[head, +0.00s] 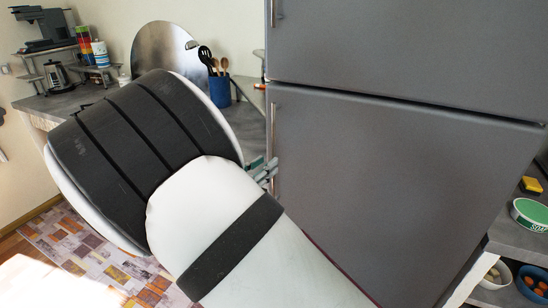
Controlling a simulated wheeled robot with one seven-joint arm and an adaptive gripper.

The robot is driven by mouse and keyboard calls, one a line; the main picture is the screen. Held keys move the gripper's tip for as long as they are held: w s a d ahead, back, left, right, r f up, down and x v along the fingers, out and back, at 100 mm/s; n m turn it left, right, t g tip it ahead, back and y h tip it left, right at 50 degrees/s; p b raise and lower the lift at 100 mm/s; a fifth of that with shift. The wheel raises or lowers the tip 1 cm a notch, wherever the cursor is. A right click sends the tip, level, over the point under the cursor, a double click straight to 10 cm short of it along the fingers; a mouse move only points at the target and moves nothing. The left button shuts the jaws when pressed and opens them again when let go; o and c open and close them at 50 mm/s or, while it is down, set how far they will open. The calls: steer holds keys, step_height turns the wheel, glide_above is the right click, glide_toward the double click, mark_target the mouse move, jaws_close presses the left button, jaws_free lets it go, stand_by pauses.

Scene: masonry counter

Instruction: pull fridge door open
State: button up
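The grey fridge has an upper door (410,45) and a lower door (400,190), with a dark seam between them. Both look closed. A slim vertical metal handle (273,125) runs down the left edge of the lower door, and another handle (274,12) is on the upper door. My gripper (267,172) is at the lower handle, near its lower part. My arm hides most of the gripper; only small finger parts show. I cannot tell whether the fingers are around the handle, touching it or just beside it.
A counter (75,98) at left holds a coffee machine (45,30), a kettle (56,75), a round metal plate (160,48) and a blue utensil holder (220,90). A patterned rug (75,250) covers the floor at left.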

steer(key=shift+x, duration=2.4)
jaws_close()
